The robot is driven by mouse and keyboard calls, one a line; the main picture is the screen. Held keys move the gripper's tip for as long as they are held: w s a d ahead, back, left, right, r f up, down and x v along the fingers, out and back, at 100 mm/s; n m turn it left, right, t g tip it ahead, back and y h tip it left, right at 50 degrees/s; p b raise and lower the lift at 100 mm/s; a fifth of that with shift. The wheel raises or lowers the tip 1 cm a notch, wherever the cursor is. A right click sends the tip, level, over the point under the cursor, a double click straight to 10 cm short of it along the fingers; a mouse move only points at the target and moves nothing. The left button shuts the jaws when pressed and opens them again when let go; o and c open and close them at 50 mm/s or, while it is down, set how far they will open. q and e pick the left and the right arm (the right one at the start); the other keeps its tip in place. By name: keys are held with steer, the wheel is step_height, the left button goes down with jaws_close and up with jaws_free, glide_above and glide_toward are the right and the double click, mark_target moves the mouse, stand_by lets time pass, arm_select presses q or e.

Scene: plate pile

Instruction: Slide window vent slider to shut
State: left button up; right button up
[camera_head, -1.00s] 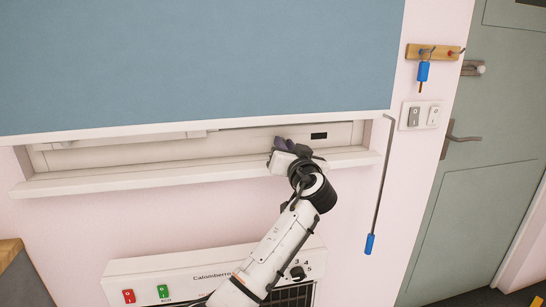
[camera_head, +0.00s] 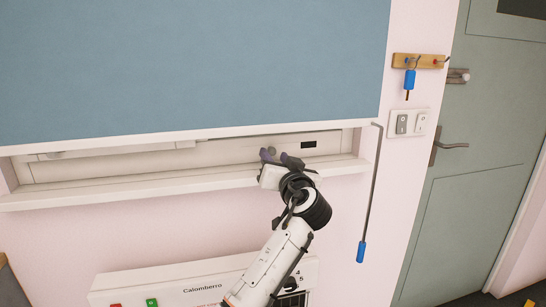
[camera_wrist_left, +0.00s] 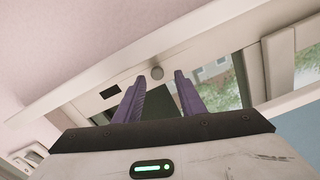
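The window vent is a pale horizontal strip (camera_head: 110,166) under the blue blind. A small round grey knob (camera_wrist_left: 157,72) on it shows in the left wrist view; I cannot pick it out surely in the head view. A dark slot (camera_head: 308,144) lies right of my gripper in the head view and left of the knob in the left wrist view (camera_wrist_left: 110,91). My left gripper (camera_head: 268,155) is at the strip, its purple fingers apart (camera_wrist_left: 158,88). The knob appears between the fingertips, slightly beyond them; contact cannot be told. My right gripper is not in view.
A white sill (camera_head: 130,190) runs below the strip, and the blue blind (camera_head: 190,65) hangs above. A white heater (camera_head: 165,283) stands below. A hanging rod with a blue handle (camera_head: 361,251), a switch plate (camera_head: 411,123) and a green door (camera_head: 465,210) are to the right.

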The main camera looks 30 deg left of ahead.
arm_select(q)
steer(key=b+v, duration=0.1)
steer(key=v, duration=0.6)
steer(key=shift+s+d, duration=0.25)
steer(key=shift+s, duration=0.1)
steer(key=s+d+f+m+h, duration=0.2)
steer(key=s+f+h, duration=0.1)
steer(key=f, duration=0.7)
steer(key=s+d+f+m+g+h, duration=0.1)
steer(key=s+d+f+m+h, duration=0.15)
steer(key=f, duration=0.85)
steer(key=s+d+f+m+h, duration=0.2)
steer(key=s+f+h, duration=0.15)
steer(key=f, duration=0.65)
steer(key=s+d+f+g+h, duration=0.1)
steer(key=s+d+f+h, duration=0.1)
steer(key=s+f, duration=0.3)
steer(key=s+d+f+g+h, duration=0.1)
steer(key=s+f, duration=0.4)
steer(key=s, duration=0.6)
steer(key=s+d+f+g+h, duration=0.1)
steer(key=s+d+f+h, duration=0.2)
steer(key=s+f, duration=0.3)
steer(key=s+d+m, duration=0.1)
steer(key=s, duration=0.1)
steer(key=shift+s+d, duration=0.4)
